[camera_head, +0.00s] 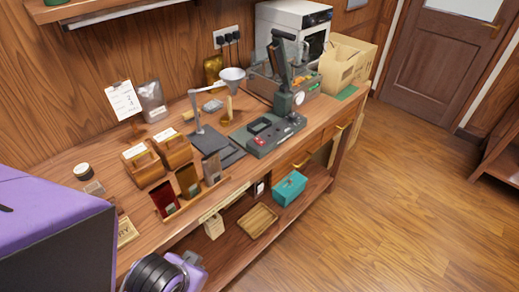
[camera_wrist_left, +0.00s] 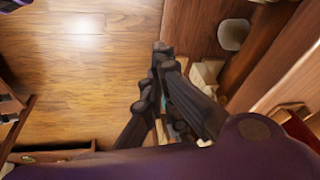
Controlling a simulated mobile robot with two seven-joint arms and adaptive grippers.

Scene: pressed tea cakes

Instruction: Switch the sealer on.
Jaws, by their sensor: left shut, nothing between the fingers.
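The sealer appears to be the dark green-grey machine (camera_head: 268,138) on the bench, with a tall arm raised at its back. A red switch (camera_head: 260,141) shows on its base; I cannot tell its position. My left gripper (camera_wrist_left: 161,52) shows only in the left wrist view, its dark fingers together and empty, above the floor beside the bench. It is away from the sealer, which I cannot make out in that view. My right gripper is not in view.
A lamp-like stand (camera_head: 196,112) and funnel (camera_head: 232,75) stand left of the sealer. Wooden boxes (camera_head: 142,164) and sample holders (camera_head: 188,180) line the bench's left part. A cardboard box (camera_head: 343,66) is behind it. A teal box (camera_head: 289,188) sits on the lower shelf. Floor (camera_head: 390,190) is clear.

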